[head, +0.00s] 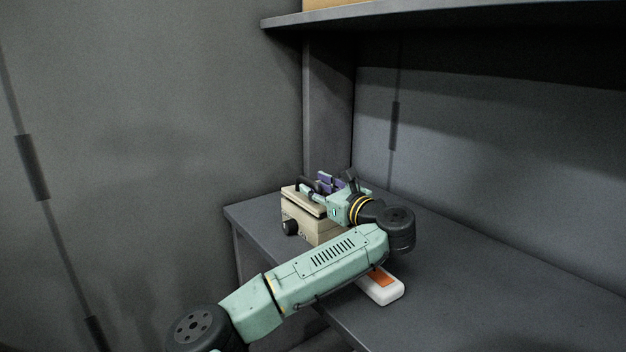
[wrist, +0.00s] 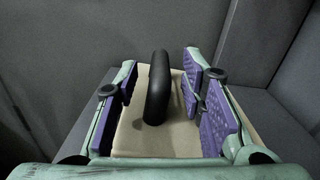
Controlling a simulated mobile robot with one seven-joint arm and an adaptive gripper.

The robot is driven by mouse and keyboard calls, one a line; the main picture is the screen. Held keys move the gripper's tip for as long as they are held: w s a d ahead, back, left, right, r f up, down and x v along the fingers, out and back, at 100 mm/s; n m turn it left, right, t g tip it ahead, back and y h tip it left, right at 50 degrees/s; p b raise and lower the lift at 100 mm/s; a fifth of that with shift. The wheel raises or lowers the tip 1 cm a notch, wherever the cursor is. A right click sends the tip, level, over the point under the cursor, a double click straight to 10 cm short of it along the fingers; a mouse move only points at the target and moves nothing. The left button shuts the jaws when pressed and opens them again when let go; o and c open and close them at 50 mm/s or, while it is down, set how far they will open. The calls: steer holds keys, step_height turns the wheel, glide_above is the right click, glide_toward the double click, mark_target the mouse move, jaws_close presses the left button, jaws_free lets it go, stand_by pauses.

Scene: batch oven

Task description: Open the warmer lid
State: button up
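The warmer is a beige box (head: 313,229) with a dark knob (head: 290,227) on its front, standing on the grey table. Its flat beige lid (wrist: 145,142) fills the middle of the wrist view. A black arched handle (wrist: 157,88) stands up from the lid. My gripper (wrist: 158,95) is open, with one purple-padded finger on each side of the handle and gaps between. The handle is nearer the right finger. In the head view my gripper (head: 325,184) is over the lid, and my arm hides part of the box. The lid looks closed.
A white and orange object (head: 383,287) lies on the table (head: 450,270) in front of the warmer, partly under my arm. A shelf (head: 440,14) overhangs the table. Walls stand behind and to the left. The table's right side is clear.

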steer(key=shift+x, duration=0.9)
steer(key=shift+c, duration=0.2)
jaws_close()
